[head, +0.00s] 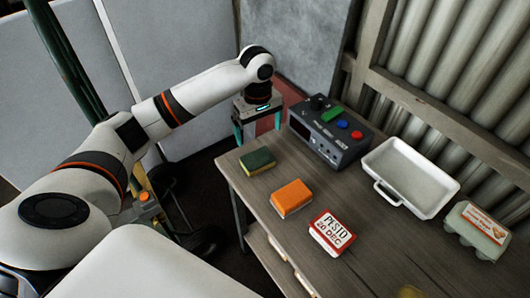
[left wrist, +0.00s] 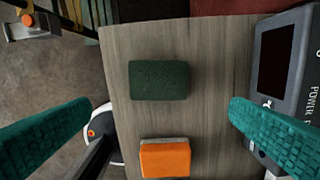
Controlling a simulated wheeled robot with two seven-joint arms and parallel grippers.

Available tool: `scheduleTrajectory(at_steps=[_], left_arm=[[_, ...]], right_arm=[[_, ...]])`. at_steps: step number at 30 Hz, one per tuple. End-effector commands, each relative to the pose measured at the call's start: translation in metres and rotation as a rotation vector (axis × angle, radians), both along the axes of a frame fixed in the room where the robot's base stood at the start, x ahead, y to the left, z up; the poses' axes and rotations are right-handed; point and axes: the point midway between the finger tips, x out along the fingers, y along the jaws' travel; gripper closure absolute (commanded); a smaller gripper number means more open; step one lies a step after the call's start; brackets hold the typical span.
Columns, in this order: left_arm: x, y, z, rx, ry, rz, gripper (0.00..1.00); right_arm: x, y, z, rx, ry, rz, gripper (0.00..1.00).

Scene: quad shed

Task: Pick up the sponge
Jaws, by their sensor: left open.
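The sponge (head: 258,161), a block with a dark green top and a yellowish side, lies flat near the table's left edge. In the left wrist view the sponge (left wrist: 158,80) shows its dark green top, between the two fingers in the picture. My left gripper (head: 258,128) is open and empty, with teal fingers pointing down. It is above and beyond the sponge in the head view, apart from it. My right gripper is in neither view.
A dark device with buttons (head: 325,140) stands right of the gripper. A white tray (head: 408,178) and an egg carton (head: 475,231) are further right.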

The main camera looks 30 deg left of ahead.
Motion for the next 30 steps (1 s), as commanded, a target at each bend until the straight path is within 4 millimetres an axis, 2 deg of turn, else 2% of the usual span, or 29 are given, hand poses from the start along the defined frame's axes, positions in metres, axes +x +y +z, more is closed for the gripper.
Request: scheduleTrajectory(at_steps=[6, 9, 16, 24, 30], left_arm=[[-0.001, 0.001, -0.04, 0.001, 0.004, 0.001, 0.0], [0.0, 0.0, -0.052, 0.0, 0.002, 0.0, 0.0], [0.001, 0.002, -0.07, 0.0, 0.003, -0.002, 0.0], [0.004, 0.006, -0.107, 0.001, 0.0, -0.002, 0.0], [0.004, 0.006, -0.112, 0.001, 0.0, -0.003, 0.0]], right_arm=[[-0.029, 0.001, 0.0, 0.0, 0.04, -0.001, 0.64], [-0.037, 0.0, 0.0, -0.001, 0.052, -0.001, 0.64], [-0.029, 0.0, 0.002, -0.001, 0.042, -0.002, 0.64], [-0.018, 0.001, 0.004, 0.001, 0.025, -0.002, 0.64], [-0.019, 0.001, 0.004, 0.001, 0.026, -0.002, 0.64]])
